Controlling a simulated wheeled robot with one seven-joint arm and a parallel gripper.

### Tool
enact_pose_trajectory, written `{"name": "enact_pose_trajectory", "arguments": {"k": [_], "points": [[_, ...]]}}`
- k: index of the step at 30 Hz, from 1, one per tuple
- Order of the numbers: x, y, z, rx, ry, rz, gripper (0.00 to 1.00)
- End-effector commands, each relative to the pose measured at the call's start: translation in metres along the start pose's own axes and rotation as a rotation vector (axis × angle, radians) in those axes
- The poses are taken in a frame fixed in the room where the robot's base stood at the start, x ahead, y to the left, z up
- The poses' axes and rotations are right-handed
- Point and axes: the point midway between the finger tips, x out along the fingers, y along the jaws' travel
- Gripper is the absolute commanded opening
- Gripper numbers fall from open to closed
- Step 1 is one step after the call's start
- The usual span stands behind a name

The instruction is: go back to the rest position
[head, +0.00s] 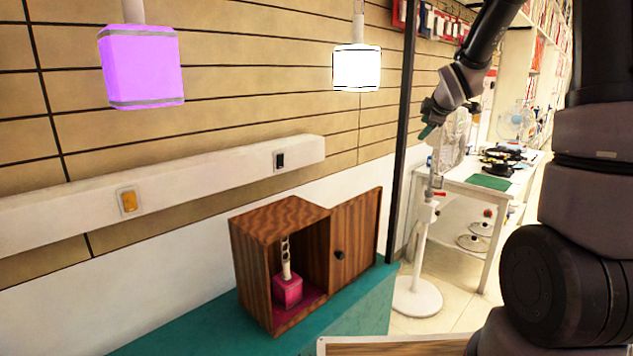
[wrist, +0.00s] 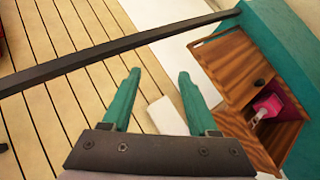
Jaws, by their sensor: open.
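My gripper (wrist: 155,95) is open in the wrist view, its two teal fingers apart with nothing between them. In the head view my gripper (head: 427,130) hangs at the end of my arm at upper right, above and to the right of the wooden cabinet (head: 285,225). The cabinet door (head: 353,240) stands open to the right. Inside the cabinet sits a pink block-shaped object (head: 288,291) with a pale stem. The cabinet and the pink object (wrist: 268,104) also show at right in the wrist view. My gripper touches none of these.
The cabinet stands on a teal surface (head: 180,330). A purple lamp (head: 141,66) and a white lamp (head: 356,68) hang near the wall. A dark vertical post (head: 403,130) stands close to my gripper. A white fan (head: 452,138) and a white table (head: 470,190) are behind.

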Motion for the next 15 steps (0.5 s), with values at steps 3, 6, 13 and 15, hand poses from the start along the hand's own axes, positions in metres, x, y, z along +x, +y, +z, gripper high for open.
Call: {"name": "enact_pose_trajectory", "arguments": {"k": [3,6,13,15], "points": [[-0.063,0.000,0.001,0.279,-0.049,-0.027,0.60],[-0.112,-0.011,0.003,0.525,-0.087,-0.059,0.60],[-0.219,-0.061,-0.003,1.085,-0.159,-0.156,0.60],[-0.248,-0.081,-0.006,1.245,-0.180,-0.194,0.60]]}}
